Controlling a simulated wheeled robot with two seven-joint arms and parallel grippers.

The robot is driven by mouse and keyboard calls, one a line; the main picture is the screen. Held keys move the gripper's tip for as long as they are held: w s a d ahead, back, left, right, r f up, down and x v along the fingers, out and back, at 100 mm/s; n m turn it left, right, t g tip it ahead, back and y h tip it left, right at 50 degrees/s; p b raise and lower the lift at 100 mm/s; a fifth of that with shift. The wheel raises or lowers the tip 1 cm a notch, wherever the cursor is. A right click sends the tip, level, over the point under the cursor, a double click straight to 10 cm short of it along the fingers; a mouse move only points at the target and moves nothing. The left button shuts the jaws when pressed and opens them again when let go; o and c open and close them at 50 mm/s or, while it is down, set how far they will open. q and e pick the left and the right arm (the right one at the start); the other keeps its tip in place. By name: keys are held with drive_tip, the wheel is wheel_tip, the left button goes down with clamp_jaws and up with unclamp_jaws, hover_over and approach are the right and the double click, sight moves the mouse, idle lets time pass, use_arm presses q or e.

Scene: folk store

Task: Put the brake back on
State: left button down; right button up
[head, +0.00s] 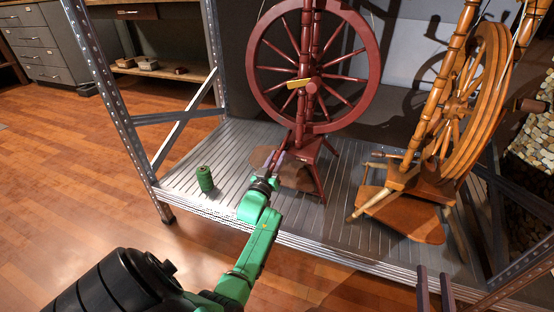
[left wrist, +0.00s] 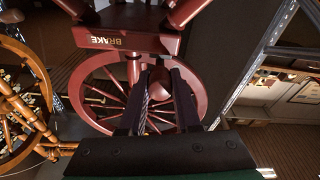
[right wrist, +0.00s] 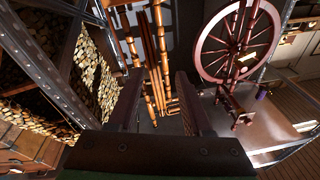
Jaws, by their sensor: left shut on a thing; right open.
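The dark red spinning wheel (head: 296,140) stands upright on the metal shelf in the head view. A yellow piece (head: 299,83) sits at its hub. The left wrist view shows it close up, with the word BRAKE on a red wooden bar (left wrist: 128,41). My left gripper (head: 274,160) is low at the front of this wheel. My right gripper (head: 434,280) is open and empty in front of the shelf's right side.
A light brown spinning wheel (head: 455,120) stands right of the red one. A green thread spool (head: 205,179) stands on the slatted metal shelf (head: 235,150) at left. Metal posts (head: 108,95) frame the shelf. Stacked firewood (right wrist: 75,75) shows in the right wrist view.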

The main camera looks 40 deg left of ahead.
use_arm(q)
drive_tip(key=shift+f, duration=0.15)
use_arm(e)
drive_tip(key=shift+w+r, duration=0.25)
drive_tip(key=shift+r, duration=0.35)
use_arm(q)
drive_tip(key=c, duration=0.6)
unclamp_jaws()
drive_tip(key=shift+s, duration=0.1)
drive_tip(key=shift+p+v, duration=0.6)
drive_tip(key=shift+v, duration=0.45)
drive_tip(key=p+v, duration=0.1)
drive_tip(key=v, duration=0.2)
drive_tip(key=p, duration=0.3)
approach(275, 161)
drive_tip(key=v, duration=0.3)
use_arm(e)
drive_tip(key=s+a+f+g, duration=0.1)
drive_tip(key=s+f+g, duration=0.6)
drive_tip(key=s+f, duration=0.4)
wheel_tip(275, 161, down, 3)
drive_tip(key=shift+s+h, duration=0.2)
drive_tip(key=shift+h, duration=0.2)
